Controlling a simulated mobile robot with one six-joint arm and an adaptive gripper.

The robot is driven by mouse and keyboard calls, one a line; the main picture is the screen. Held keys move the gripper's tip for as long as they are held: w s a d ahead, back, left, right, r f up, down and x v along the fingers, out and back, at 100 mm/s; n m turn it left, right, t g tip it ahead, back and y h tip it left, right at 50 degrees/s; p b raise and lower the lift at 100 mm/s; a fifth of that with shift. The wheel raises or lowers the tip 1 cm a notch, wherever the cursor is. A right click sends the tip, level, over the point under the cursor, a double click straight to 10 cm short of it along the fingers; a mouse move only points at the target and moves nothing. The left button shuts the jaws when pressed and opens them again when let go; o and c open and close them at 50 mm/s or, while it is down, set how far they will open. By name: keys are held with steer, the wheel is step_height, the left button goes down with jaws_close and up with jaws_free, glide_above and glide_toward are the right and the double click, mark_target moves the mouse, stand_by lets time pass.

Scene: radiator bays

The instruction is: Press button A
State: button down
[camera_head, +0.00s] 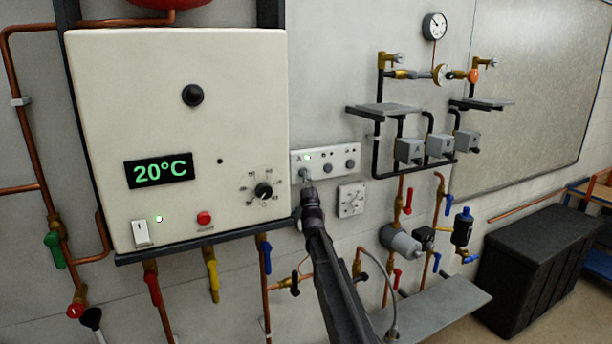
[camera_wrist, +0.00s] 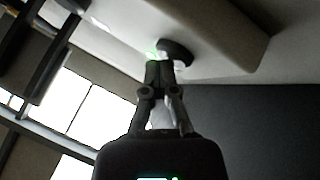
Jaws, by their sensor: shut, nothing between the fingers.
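Button A (camera_head: 304,173) is the leftmost grey round button on the small white panel (camera_head: 338,158), under a letter A and a lit green lamp (camera_head: 308,157). My gripper (camera_head: 307,183) is shut and empty, with its tips at or just below button A in the head view. In the wrist view my gripper's closed fingertips (camera_wrist: 159,64) are close to a dark round button (camera_wrist: 178,51) on a pale panel (camera_wrist: 210,25), with a green glow beside it. I cannot tell whether the tips touch the button. My gripper and arm hide part of the wall below.
Two more grey buttons (camera_head: 327,167) sit to the right on the panel. A large white control box (camera_head: 190,100) showing 20°C stands close on the left. A white square dial (camera_head: 351,200) is just below right. Pipes and valves (camera_head: 410,240) fill the wall further right.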

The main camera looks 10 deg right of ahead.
steer(key=shift+s+d, duration=0.15)
steer(key=shift+s, duration=0.25)
steer(key=shift+s+d, duration=0.3)
steer(key=shift+s, duration=0.6)
steer(key=shift+s+d, duration=0.3)
steer(key=shift+s, duration=0.65)
steer(key=shift+s+d, duration=0.3)
steer(key=shift+s, duration=0.6)
steer(key=shift+f, duration=0.1)
stand_by(0.4)
